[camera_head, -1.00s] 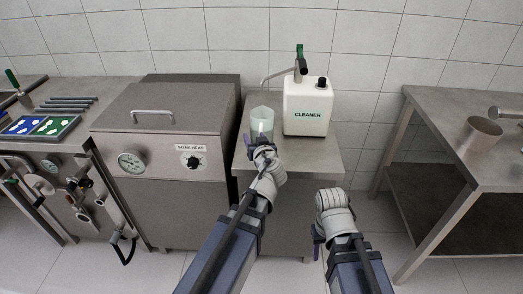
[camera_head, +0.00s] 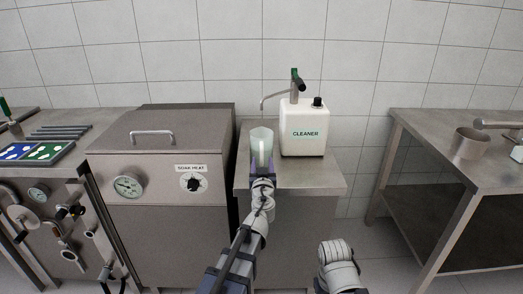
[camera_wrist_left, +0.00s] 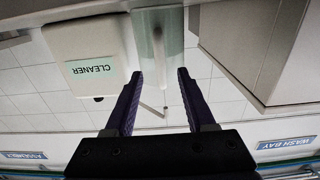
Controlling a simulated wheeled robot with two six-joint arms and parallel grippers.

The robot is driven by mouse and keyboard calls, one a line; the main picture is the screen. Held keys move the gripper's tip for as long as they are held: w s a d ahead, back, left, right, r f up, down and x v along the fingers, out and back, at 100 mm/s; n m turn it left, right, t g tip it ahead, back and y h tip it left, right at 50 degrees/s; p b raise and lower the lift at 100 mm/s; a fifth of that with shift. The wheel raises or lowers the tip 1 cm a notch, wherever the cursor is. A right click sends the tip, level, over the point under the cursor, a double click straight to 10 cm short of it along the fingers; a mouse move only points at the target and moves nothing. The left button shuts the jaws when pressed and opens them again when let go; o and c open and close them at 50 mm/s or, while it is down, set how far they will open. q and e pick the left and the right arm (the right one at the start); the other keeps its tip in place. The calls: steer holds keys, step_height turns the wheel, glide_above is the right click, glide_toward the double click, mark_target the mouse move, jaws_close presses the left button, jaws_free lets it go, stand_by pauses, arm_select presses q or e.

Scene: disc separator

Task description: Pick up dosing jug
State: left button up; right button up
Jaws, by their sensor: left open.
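The dosing jug (camera_head: 262,146), pale and translucent, stands upright on the steel stand (camera_head: 315,178), to the left of the white cleaner container (camera_head: 304,132). My left gripper (camera_head: 263,166) is open at the near side of the jug, with its purple fingers low to the left and right of it. In the left wrist view, which is upside down, the jug (camera_wrist_left: 158,35) lies in line with the gap between the open fingertips (camera_wrist_left: 160,73). I cannot tell how far the fingers reach past its wall. The right wrist shows at the bottom, but its gripper fingers do not.
A steel soak-heat box (camera_head: 160,160) stands close on the left. A steel table (camera_head: 425,128) with a metal cup (camera_head: 469,144) is on the right, beyond an open floor gap.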

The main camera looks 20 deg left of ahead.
mark_target(262, 157)
arm_select(q)
steer(key=shift+x, duration=2.65)
jaws_close()
